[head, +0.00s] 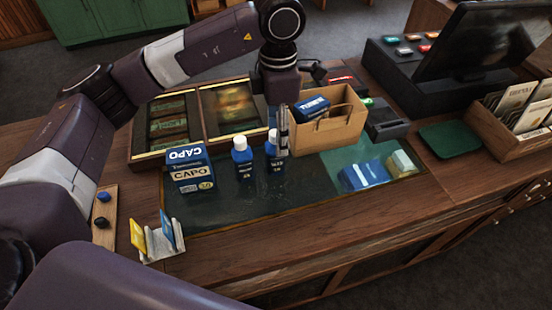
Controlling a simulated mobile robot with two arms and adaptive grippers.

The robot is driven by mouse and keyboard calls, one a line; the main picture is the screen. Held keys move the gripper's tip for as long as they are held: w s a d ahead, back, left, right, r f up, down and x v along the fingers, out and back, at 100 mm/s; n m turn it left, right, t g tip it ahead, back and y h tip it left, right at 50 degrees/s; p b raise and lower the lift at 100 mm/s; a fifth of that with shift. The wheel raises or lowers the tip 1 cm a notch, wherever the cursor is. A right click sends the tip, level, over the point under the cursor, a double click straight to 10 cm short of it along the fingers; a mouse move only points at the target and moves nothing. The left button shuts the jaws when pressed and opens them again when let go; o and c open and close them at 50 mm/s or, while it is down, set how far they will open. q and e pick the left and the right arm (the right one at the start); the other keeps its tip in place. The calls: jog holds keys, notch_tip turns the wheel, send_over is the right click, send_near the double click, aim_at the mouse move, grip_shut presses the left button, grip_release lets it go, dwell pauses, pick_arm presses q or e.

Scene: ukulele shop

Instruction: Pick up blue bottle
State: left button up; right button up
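Two blue bottles with white caps stand upright on the dark counter mat. The left blue bottle (244,167) is in full view. The right blue bottle (273,165) is partly covered by my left gripper (283,138). My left arm comes in from the left and reaches over the counter, with the gripper pointing down at the right bottle's upper right side. The gripper shows nearly edge-on, so its opening and any contact with the bottle cannot be made out. My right gripper is not in view.
A blue CAPO box (190,170) stands left of the bottles. An open cardboard box (328,133) holding a blue TUNER box (312,106) stands close on the right. Framed display trays (200,118) lie behind. Blue packs (364,176) lie at right. The mat's front is clear.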

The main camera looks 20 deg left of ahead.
pick_arm(q)
jog(key=f+p, duration=0.1)
jog(key=f, duration=0.1)
jog(key=f+p, duration=0.1)
jog(key=f, duration=0.1)
jog(key=f+p, duration=0.1)
jog(key=f, duration=0.1)
jog(key=shift+s+a+f+p, duration=0.2)
jog(key=shift+a+f+p, duration=0.05)
jog(key=shift+f+p, duration=0.15)
jog(key=shift+f, duration=0.25)
jog(key=shift+c, duration=0.7)
jog(key=c, duration=1.2)
jog(key=shift+r, duration=0.1)
jog(key=shift+c, duration=0.2)
